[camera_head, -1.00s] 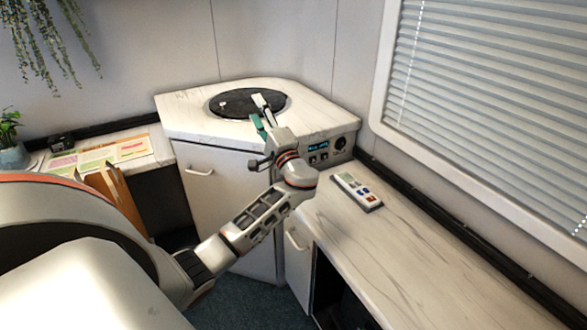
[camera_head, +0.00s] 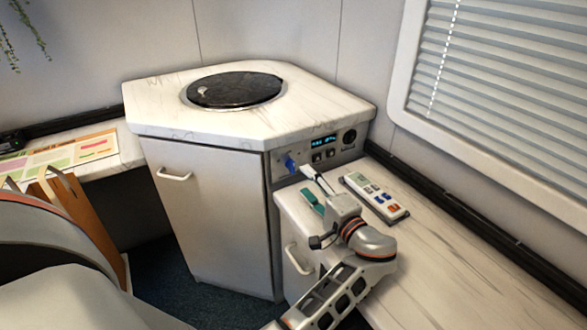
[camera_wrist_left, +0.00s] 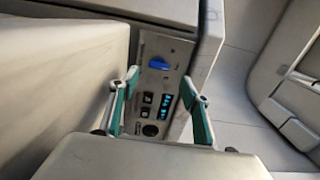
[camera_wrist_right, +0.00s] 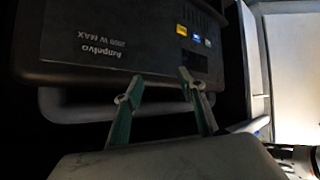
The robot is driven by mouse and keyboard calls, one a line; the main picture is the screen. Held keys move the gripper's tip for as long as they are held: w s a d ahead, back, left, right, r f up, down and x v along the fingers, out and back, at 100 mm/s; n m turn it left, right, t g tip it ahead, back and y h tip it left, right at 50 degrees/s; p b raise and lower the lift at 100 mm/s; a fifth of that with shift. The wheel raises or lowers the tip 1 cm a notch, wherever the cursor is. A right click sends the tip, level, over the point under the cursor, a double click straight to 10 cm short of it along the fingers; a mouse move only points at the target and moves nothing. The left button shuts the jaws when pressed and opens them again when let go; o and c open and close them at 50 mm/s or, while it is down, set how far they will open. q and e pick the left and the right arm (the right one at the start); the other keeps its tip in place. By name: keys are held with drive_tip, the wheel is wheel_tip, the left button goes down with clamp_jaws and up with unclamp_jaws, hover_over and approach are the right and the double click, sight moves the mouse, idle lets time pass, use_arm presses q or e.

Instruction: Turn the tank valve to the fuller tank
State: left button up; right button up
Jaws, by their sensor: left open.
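A blue valve handle (camera_head: 290,162) sits on the left part of a control panel in the front of the marble-topped corner cabinet (camera_head: 195,130). In the left wrist view the blue handle (camera_wrist_left: 159,63) lies ahead, between the fingertips in the picture. My left gripper (camera_head: 312,185) is open and empty in front of the panel, apart from the handle, just right of and below it. A lit blue display (camera_head: 323,142) is on the panel; its text is too small to read surely. My right gripper (camera_wrist_right: 161,77) is open and empty. No tanks show.
A remote-like keypad (camera_head: 375,197) lies on the marble counter right of my left gripper. A round dark lid (camera_head: 235,90) is on the cabinet top. A dark box marked 2000 W MAX (camera_wrist_right: 120,45) is close ahead of my right gripper.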

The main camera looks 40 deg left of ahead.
sight(294, 169)
use_arm(q)
drive_tip(key=shift+x, duration=3.9)
drive_tip(key=shift+f, duration=0.1)
drive_tip(key=c, duration=1.1)
